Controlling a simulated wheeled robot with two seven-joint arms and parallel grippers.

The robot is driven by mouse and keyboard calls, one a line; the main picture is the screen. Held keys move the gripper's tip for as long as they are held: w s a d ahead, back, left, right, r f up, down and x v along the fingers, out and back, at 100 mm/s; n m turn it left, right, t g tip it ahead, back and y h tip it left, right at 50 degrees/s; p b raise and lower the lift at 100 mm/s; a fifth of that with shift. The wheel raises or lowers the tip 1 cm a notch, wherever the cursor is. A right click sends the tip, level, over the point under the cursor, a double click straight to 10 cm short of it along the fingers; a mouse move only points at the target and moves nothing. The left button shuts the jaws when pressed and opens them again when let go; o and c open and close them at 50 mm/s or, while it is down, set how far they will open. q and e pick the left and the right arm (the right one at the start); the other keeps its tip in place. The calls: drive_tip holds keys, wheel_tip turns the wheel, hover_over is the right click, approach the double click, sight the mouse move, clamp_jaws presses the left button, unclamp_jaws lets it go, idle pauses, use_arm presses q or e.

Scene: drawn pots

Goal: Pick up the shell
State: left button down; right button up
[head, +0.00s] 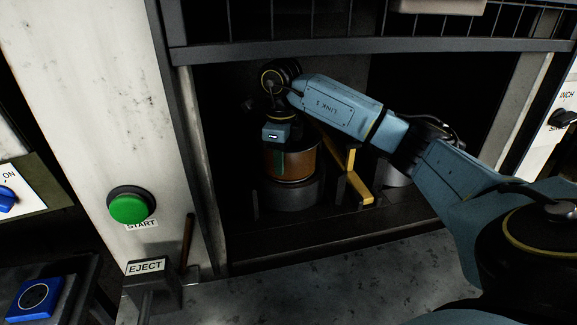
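The shell (300,164), a copper-orange cylinder with a dark green strip on its left side, stands upright on a round grey base (290,194) inside the dark opening. My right arm reaches in from the right, and its wrist bends down over the shell. My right gripper (278,140) is at the shell's top left. Its fingers are not clearly visible, so I cannot tell whether they touch or grip the shell. My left gripper is not in view.
Yellow angled brackets (353,175) stand just right of the shell. A dark frame bar (370,50) crosses above the opening, and a pale wall panel (110,100) with a green START button (130,206) is on the left. An EJECT lever box (148,280) stands lower left.

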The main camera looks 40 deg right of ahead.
drive_tip(key=shift+f, duration=0.7)
drive_tip(key=shift+c, duration=0.4)
clamp_jaws()
drive_tip(key=shift+s+a, duration=0.1)
drive_tip(key=r+p, duration=0.1)
drive_tip(key=r, duration=0.6)
drive_tip(key=shift+d+r, duration=0.2)
drive_tip(key=s+d, duration=0.4)
drive_tip(key=d, duration=0.4)
drive_tip(key=s+d, duration=0.5)
drive_tip(key=d, duration=0.4)
drive_tip(key=shift+s+d, duration=0.15)
drive_tip(key=shift+s, duration=0.1)
